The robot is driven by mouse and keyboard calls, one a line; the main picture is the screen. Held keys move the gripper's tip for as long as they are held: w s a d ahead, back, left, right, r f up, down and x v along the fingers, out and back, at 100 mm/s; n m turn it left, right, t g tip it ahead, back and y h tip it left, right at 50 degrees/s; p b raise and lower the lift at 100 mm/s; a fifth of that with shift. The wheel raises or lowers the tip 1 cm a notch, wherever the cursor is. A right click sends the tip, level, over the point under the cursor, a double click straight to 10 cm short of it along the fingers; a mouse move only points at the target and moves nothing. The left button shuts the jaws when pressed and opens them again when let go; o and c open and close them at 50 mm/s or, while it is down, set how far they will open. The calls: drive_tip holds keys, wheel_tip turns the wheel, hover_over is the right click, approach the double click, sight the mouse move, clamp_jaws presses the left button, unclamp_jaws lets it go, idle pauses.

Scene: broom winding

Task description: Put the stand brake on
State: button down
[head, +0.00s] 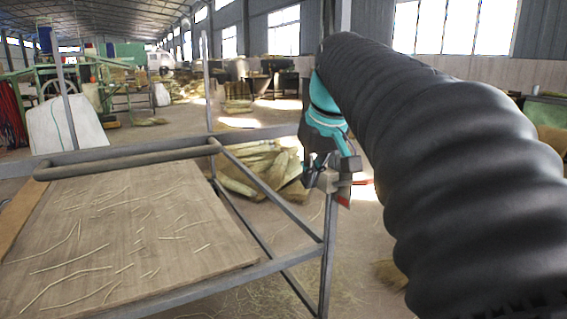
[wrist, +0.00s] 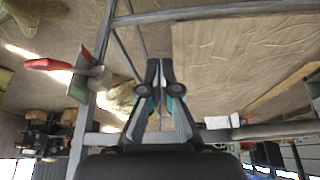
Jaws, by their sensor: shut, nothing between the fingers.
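The stand brake is a lever with a red handle (wrist: 48,64) on a grey hub (wrist: 101,77), beside a thin green and red plate (wrist: 82,75), at the frame post (wrist: 92,112). In the wrist view the handle points left. In the head view the red handle (head: 363,182) sticks out to the right behind the plate (head: 345,192). My gripper (wrist: 160,65) is shut and empty, with its fingertips together, to the right of the brake and apart from it in the wrist view. In the head view my wrist partly overlaps the brake area, and the fingertips are hard to make out.
A wooden table (head: 130,235) with loose straw strands and a padded bar (head: 130,157) stands at the left in a grey metal frame (head: 290,270). Straw bundles (head: 262,165) lie behind the post. The floor beyond has open patches.

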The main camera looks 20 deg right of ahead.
drive_tip(key=w+d+r, duration=0.1)
drive_tip(key=d+r, duration=0.2)
drive_tip(key=d, duration=0.3)
drive_tip(key=w+d+r, duration=0.1)
drive_tip(key=d+r, duration=0.2)
drive_tip(key=d, duration=0.3)
drive_tip(key=w+d+r+n, duration=0.1)
drive_tip(key=w+d+r, duration=0.1)
drive_tip(key=d, duration=0.5)
drive_tip(key=shift+r+p, duration=0.3)
drive_tip(key=shift+r, duration=0.35)
drive_tip(key=shift+w+f, duration=0.1)
drive_tip(key=b, duration=0.3)
hover_over(366, 179)
drive_tip(key=w, duration=0.1)
drive_tip(key=f, duration=0.9)
drive_tip(key=shift+a, duration=0.25)
drive_tip(key=f+b, duration=0.1)
drive_tip(key=s+f+b, duration=0.1)
drive_tip(key=f, duration=0.1)
drive_tip(key=shift+s+d+f, duration=0.1)
drive_tip(key=shift+f, duration=0.1)
drive_tip(key=shift+s+f, duration=0.15)
drive_tip(key=shift+f, duration=0.05)
drive_tip(key=shift+f, duration=0.1)
